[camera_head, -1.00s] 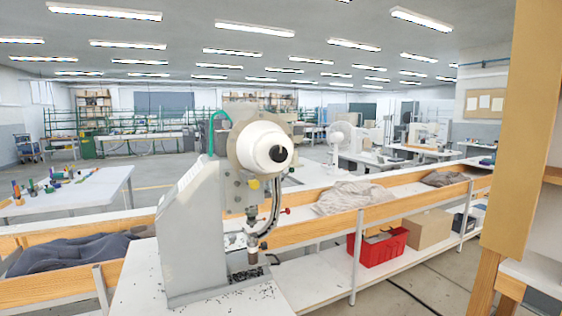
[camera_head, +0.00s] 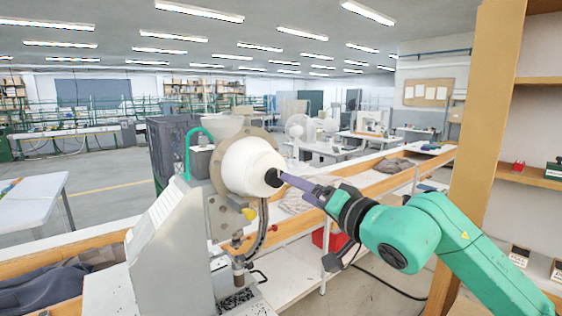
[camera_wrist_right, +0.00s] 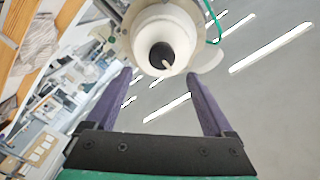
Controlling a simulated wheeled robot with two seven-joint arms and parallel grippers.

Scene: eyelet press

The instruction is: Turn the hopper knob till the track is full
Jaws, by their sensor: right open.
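The white hopper (camera_head: 245,166) is a rounded drum on the upper part of the grey eyelet press (camera_head: 168,240). Its black knob (camera_head: 272,177) faces right in the head view. The knob also shows in the right wrist view (camera_wrist_right: 161,55). My right gripper (camera_head: 284,179) has its purple fingertips at the knob. In the right wrist view the open fingers (camera_wrist_right: 159,76) stand apart, with the knob beyond and between their tips; I cannot tell whether they touch it. The curved track (camera_head: 262,222) runs down below the hopper; its fill cannot be made out. My left gripper is not in view.
A bench with wooden rails and a red bin (camera_head: 330,238) lies behind the arm.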

